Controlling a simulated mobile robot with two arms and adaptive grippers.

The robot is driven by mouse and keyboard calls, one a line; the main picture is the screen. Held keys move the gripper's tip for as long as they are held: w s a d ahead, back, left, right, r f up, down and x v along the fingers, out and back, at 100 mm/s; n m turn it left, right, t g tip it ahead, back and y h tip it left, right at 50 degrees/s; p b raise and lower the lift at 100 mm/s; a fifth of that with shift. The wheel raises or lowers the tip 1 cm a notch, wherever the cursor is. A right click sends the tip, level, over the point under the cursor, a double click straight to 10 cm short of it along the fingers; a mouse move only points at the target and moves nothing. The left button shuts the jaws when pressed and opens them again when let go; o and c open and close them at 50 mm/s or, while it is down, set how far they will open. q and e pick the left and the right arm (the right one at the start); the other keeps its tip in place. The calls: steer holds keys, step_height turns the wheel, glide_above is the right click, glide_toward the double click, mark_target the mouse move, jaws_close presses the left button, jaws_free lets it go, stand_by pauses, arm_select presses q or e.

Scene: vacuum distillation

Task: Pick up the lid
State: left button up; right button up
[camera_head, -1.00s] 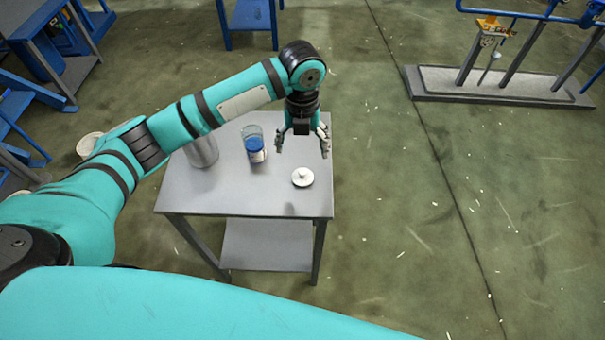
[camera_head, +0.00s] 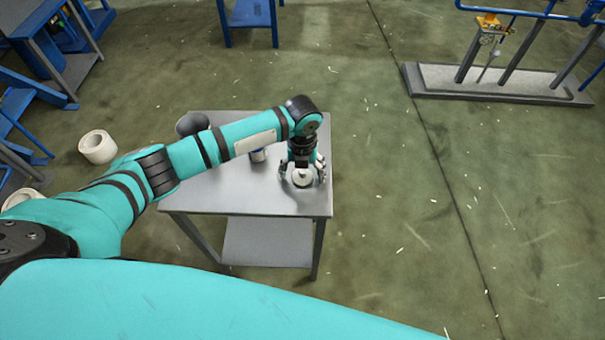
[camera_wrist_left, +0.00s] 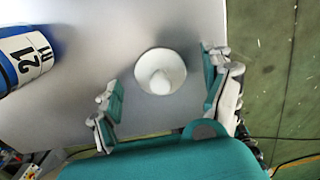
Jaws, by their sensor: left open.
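The lid (camera_head: 303,180) is a small white round disc with a knob, lying on the grey metal table (camera_head: 230,197). In the left wrist view the lid (camera_wrist_left: 160,73) is between and slightly beyond the open fingers, with space on both sides. My left gripper (camera_head: 303,174) points down over the lid, its fingers spread around it; it also shows in the left wrist view (camera_wrist_left: 165,95). It holds nothing. My right gripper is not in view.
A blue-labelled jar (camera_wrist_left: 27,57) stands left of the lid, mostly hidden behind my arm in the head view (camera_head: 258,155). A grey metal container (camera_head: 192,123) stands at the table's back left. The table's right edge is close to the lid.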

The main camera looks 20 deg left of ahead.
arm_select(q)
steer(key=c, duration=1.1)
steer(key=shift+r, duration=0.1)
